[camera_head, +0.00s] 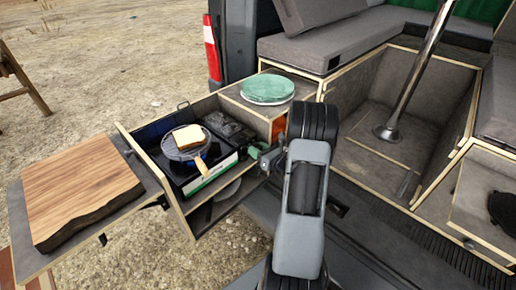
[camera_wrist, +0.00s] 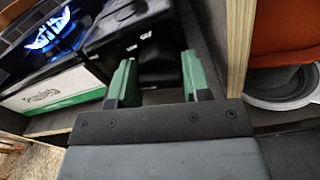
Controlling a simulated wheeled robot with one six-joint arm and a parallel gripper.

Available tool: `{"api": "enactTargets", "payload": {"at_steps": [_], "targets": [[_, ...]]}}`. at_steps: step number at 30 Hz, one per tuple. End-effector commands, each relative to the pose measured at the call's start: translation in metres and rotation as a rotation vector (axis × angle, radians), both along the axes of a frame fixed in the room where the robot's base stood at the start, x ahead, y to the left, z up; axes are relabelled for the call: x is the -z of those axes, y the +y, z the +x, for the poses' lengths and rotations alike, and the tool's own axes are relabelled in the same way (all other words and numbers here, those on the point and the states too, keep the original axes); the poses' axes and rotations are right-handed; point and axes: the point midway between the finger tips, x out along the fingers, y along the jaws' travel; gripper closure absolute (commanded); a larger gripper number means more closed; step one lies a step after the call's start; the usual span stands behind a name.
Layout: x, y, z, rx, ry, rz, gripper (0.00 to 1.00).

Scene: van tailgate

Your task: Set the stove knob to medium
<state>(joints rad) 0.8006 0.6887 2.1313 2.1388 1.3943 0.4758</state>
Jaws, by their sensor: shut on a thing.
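The stove (camera_head: 212,178) stands in the pulled-out drawer in the head view, black with a pale front panel. In the wrist view a blue flame (camera_wrist: 48,30) burns on the stove (camera_wrist: 55,88). My gripper (camera_head: 258,160) is at the stove's right end in the head view. In the wrist view the green fingers of my gripper (camera_wrist: 158,72) are shut on a dark knob (camera_wrist: 156,70), which sits between them against the black stove body. The knob's setting mark cannot be made out, and in the head view the knob is hidden.
A pan (camera_head: 176,152) with a slice of bread (camera_head: 188,137) sits on the stove, its handle toward the front. Green plates (camera_head: 267,88) lie on the cabinet top. A wooden board (camera_head: 80,186) is on the left shelf. An orange item (camera_wrist: 285,30) and a bowl (camera_wrist: 280,98) are close right of my gripper.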

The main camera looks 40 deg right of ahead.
Motion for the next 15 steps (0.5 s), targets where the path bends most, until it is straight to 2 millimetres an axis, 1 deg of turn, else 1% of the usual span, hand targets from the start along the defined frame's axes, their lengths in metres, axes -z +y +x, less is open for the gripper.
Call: {"api": "enactTargets", "payload": {"at_steps": [6,15], "targets": [[0.0003,0.0004,-0.0005,0.000,0.026,0.118,0.80],[0.0015,0.0004,-0.0005,0.000,0.040,0.199,0.80]]}}
